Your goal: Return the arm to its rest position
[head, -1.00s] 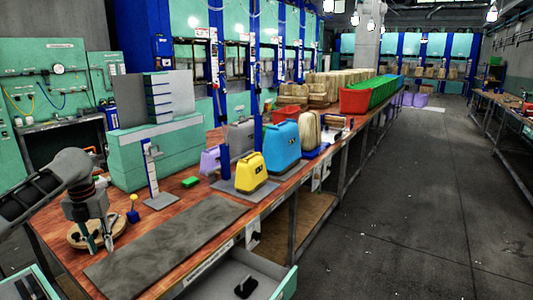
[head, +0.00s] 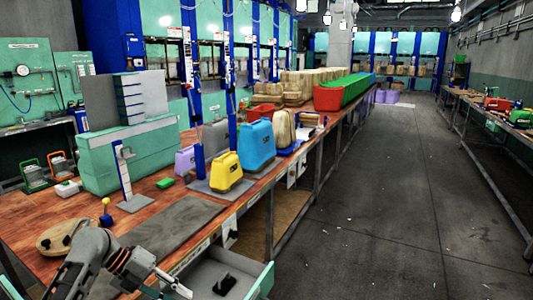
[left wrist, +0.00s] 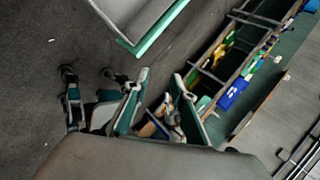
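My left gripper (head: 172,287) is low at the bottom of the head view, in front of the workbench's front edge and near an open drawer (head: 196,277). Its fingers look apart with nothing between them. In the left wrist view the fingers (left wrist: 128,108) hang over the grey floor, and a corner of a grey and teal drawer (left wrist: 140,22) shows above them. My left arm comes in from the bottom left and partly covers the round wooden board (head: 62,236). My right arm and gripper are not in view.
The aisle floor (head: 385,200) at right is clear.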

